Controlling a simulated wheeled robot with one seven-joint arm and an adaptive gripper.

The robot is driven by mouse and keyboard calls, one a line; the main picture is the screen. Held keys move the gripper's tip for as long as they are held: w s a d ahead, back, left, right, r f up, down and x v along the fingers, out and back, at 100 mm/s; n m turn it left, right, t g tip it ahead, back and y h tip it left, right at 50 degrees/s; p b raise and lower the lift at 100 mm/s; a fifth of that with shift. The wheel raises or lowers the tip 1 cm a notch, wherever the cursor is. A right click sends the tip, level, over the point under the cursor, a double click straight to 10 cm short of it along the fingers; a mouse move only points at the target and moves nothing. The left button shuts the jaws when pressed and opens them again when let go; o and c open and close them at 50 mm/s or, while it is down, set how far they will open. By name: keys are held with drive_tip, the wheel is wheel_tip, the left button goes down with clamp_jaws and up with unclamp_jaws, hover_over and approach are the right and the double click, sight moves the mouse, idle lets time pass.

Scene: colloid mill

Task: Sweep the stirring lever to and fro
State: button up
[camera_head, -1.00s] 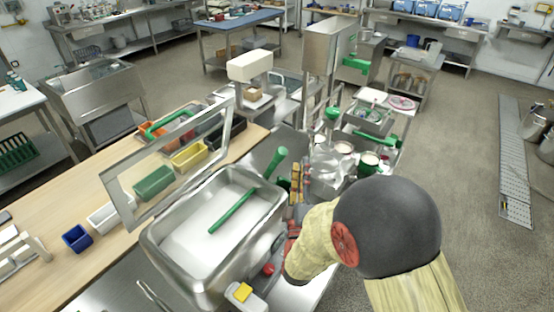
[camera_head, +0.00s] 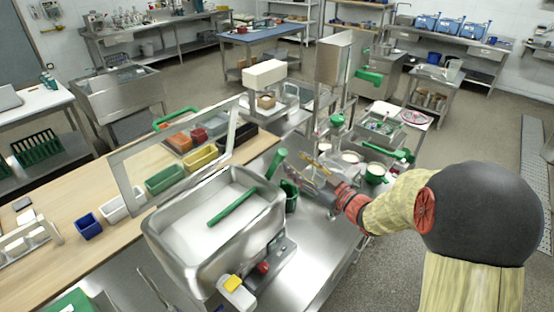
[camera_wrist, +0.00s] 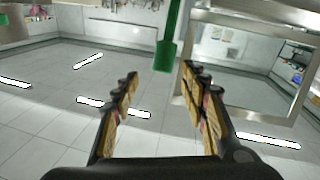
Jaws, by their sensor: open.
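The stirring lever (camera_head: 231,207) is a green bar that lies slantwise across a steel basin (camera_head: 165,246). Its thicker handle end (camera_head: 277,163) sticks up past the basin's right rim. My gripper (camera_head: 308,166) is open and empty, to the right of the handle and apart from it. In the wrist view, which looks upside down, the handle (camera_wrist: 167,52) hangs from the top edge. The rest of the lever is out of the wrist view.
A metal-framed clear panel (camera_head: 118,187) stands behind the basin, and its frame shows in the wrist view (camera_wrist: 296,92). A green cup (camera_head: 291,196) stands near the handle. Bare steel counter (camera_head: 318,250) lies right of the basin.

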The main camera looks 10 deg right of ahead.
sight(280, 156)
drive_tip(key=shift+w+a+f+m+g+b, duration=0.1)
drive_tip(key=shift+w+a+f+m+b, duration=0.1)
drive_tip(key=shift+w+a+m, duration=0.7)
drive_tip(key=shift+w+a+f+n+g+b, duration=0.15)
drive_tip(key=shift+w+a, duration=0.3)
drive_tip(key=shift+w, duration=0.9)
drive_tip(key=shift+w+a+f+m+g+b, duration=0.1)
drive_tip(key=shift+w+a+f+m, duration=0.15)
drive_tip(key=shift+w+a+m, duration=0.65)
drive_tip(key=shift+w+d+n, duration=0.2)
drive_tip(key=shift+w+n, duration=0.05)
drive_tip(key=shift+n, duration=0.1)
drive_tip(key=shift+c, duration=1.4)
drive_tip(key=c, duration=0.8)
clamp_jaws()
